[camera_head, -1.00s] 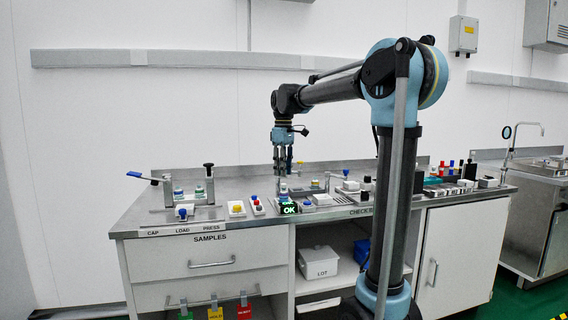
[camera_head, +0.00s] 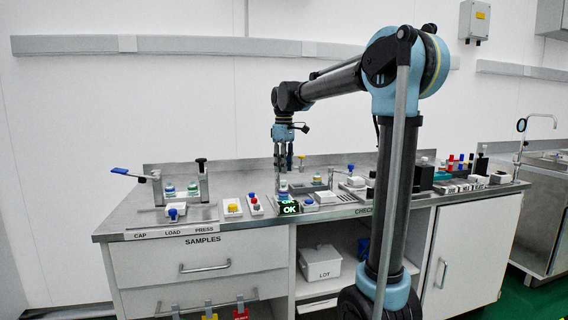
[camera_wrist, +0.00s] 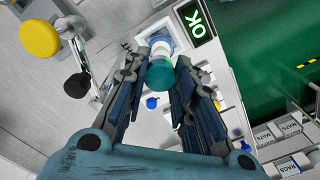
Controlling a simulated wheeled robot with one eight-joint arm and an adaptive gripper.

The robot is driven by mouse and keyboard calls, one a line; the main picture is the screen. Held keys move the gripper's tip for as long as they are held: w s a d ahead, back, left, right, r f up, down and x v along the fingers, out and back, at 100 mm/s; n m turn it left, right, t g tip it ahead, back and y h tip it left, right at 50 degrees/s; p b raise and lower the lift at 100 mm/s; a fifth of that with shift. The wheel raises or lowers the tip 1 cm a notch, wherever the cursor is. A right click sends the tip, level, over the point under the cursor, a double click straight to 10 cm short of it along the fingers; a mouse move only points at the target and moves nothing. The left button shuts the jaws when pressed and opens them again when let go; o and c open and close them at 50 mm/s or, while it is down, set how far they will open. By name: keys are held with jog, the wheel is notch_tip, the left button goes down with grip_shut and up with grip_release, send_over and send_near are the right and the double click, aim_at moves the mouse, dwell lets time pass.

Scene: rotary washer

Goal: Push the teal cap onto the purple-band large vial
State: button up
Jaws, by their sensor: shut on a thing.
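My gripper (camera_head: 284,170) points down over the middle of the bench. In the wrist view its fingers (camera_wrist: 168,80) close around a teal cap (camera_wrist: 159,75). A pale vial body with a blue-violet band (camera_wrist: 162,44) continues from the cap, away from the palm. Cap and vial look in line; I cannot tell how far the cap is seated or whether the vial touches a surface. In the head view two capped vials, one blue-topped (camera_head: 170,191) and one green-topped (camera_head: 193,189), stand at the station on the left.
A lit OK display (camera_head: 289,208) sits close by the gripper; it also shows in the wrist view (camera_wrist: 196,22). The press post (camera_head: 202,180) and blue-handled lever (camera_head: 135,173) rise at the left. A yellow knob (camera_wrist: 40,39) and black knob (camera_wrist: 77,85) stand near the fingers.

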jog(key=shift+f, duration=1.95)
jog(key=shift+s+r, duration=0.15)
jog(key=shift+r, duration=0.25)
jog(key=shift+f, duration=1.35)
jog(key=shift+c, duration=0.4)
dwell(2.3)
jog(key=o, duration=0.8)
jog(key=shift+o, duration=0.2)
